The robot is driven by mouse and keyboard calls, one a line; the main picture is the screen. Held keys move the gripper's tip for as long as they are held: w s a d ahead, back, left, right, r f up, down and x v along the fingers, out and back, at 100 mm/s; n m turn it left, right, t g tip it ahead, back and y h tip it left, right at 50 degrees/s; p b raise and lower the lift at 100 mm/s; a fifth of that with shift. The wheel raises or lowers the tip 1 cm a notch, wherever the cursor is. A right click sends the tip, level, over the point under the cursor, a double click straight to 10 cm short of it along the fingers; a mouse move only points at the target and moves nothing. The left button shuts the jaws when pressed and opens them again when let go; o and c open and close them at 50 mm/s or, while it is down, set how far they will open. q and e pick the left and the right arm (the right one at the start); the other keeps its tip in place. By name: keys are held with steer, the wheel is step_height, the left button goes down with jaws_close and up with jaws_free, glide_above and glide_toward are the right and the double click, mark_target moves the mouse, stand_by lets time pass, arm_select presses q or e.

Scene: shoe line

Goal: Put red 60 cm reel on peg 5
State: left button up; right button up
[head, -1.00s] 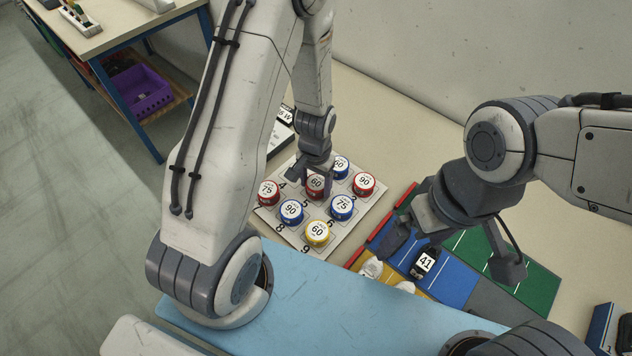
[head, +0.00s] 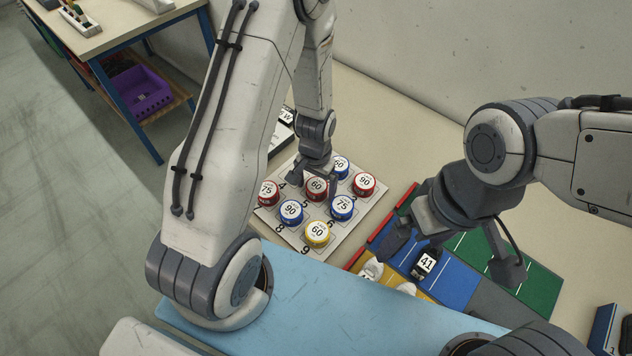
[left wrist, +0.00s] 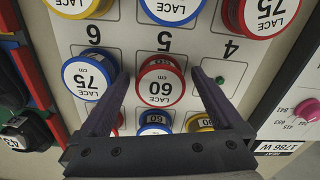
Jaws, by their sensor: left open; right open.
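The red 60 cm reel (head: 317,188) sits on the white peg board (head: 352,221), with the printed 5 just in front of it. In the left wrist view the red 60 cm reel (left wrist: 160,88) is upside down above centre, below the 5. My left gripper (left wrist: 158,77) is open, with one finger on each side of this reel. The fingers look apart from it. In the head view my left gripper (head: 318,180) is over the reel and hides part of it. My right gripper (head: 452,256) is open and empty above the coloured mat (head: 455,284).
Blue 75 (head: 342,207), blue 90 (head: 291,211), yellow 60 (head: 317,234), red 90 (head: 363,184) and red 75 (head: 267,193) reels crowd the board. A green peg spot (left wrist: 220,80) by the 4 is bare.

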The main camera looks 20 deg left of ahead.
mark_target(316, 187)
arm_select(q)
steer(key=shift+r, duration=0.4)
step_height(316, 187, up, 12)
steer(key=shift+r, duration=0.15)
stand_by(0.4)
step_height(316, 187, down, 13)
steer(key=shift+f, duration=0.15)
steer(key=shift+r, duration=0.4)
steer(key=shift+r+p, duration=0.25)
steer(key=shift+p, duration=0.05)
steer(key=shift+f, duration=0.15)
